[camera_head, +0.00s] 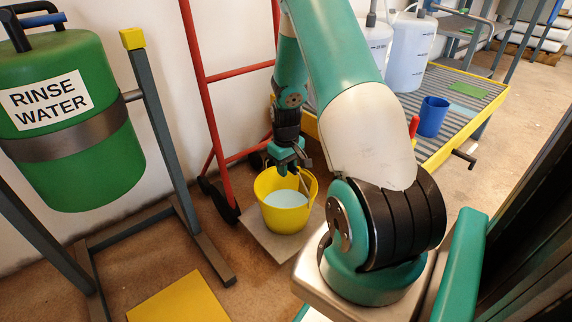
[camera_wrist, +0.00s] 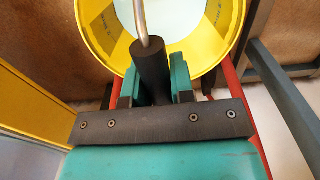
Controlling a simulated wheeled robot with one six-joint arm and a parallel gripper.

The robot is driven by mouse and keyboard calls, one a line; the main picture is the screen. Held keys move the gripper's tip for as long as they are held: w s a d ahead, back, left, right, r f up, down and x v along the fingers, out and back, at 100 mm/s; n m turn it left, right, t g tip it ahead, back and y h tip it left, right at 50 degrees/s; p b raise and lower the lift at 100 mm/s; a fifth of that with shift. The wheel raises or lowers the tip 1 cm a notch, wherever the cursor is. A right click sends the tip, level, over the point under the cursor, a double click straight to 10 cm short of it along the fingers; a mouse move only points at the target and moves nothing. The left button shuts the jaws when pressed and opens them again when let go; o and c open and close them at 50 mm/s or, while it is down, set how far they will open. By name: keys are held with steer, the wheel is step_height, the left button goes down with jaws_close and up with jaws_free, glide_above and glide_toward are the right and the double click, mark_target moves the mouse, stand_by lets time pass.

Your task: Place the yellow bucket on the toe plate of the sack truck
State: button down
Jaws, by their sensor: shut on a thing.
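The yellow bucket (camera_head: 286,218) holds pale bluish liquid and looks upright. In the head view it is over the toe plate (camera_head: 268,242) of the red sack truck (camera_head: 206,95); I cannot tell whether its base touches the plate. My gripper (camera_head: 290,162) is above the bucket, shut on the dark grip of its handle. The wrist view shows this grip (camera_wrist: 150,68) between the green fingers (camera_wrist: 153,88), with the handle's wire running up from it. The bucket's yellow rim and liquid (camera_wrist: 175,15) lie just beyond the fingers. The bucket hides part of the plate.
A green rinse water drum (camera_head: 75,165) hangs on a grey stand (camera_head: 160,120) at the left. A yellow floor panel (camera_head: 185,298) lies at the front. At the right, a grated platform (camera_head: 465,85) carries a blue cup (camera_head: 432,117) and white containers (camera_head: 410,55).

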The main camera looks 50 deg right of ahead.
steer(key=c, duration=1)
jaws_free()
